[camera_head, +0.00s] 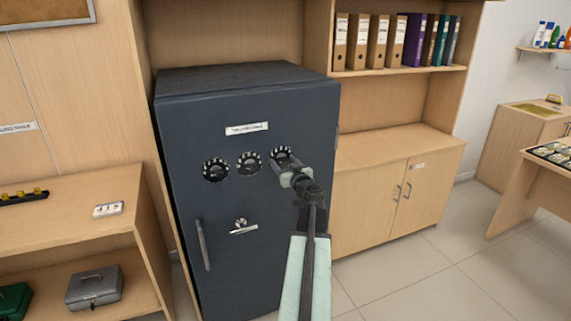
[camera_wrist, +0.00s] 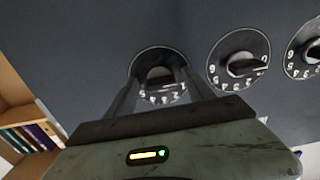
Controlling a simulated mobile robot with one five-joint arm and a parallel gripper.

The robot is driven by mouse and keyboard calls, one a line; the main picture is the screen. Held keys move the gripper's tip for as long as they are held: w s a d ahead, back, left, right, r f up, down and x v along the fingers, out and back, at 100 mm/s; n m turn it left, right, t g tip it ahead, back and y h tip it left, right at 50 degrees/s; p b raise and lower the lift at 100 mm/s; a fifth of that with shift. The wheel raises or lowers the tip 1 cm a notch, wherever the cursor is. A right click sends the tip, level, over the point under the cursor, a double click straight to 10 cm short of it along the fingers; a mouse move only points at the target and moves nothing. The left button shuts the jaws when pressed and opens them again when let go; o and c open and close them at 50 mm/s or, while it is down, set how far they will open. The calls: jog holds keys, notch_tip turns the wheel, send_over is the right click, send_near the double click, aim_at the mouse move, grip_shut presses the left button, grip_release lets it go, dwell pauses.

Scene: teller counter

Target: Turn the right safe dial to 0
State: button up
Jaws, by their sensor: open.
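The dark grey safe (camera_head: 185,125) has a row of three black dials with white numbers. The right dial (camera_head: 281,152) is the one at my gripper (camera_head: 284,169), which partly covers it in the head view. The wrist view shows the dials upside down, so the right dial (camera_wrist: 147,57) is at the left there. My gripper (camera_wrist: 158,80) is open, with one finger to each side of this dial's knob (camera_wrist: 158,76). I cannot tell whether the fingers touch the knob. The dial's reading is too small and partly hidden to tell.
The middle dial (camera_head: 249,161) and left dial (camera_head: 215,169) sit close beside it. Below are a small handle (camera_head: 243,228) and a long vertical handle (camera_head: 202,245). A wooden shelf (camera_head: 80,225) stands at left and a cabinet (camera_head: 375,190) at right. Tiled floor is clear at lower right.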

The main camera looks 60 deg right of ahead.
jog(key=v, duration=0.7)
jog(key=shift+s+a, duration=0.25)
jog(key=shift+s, duration=0.05)
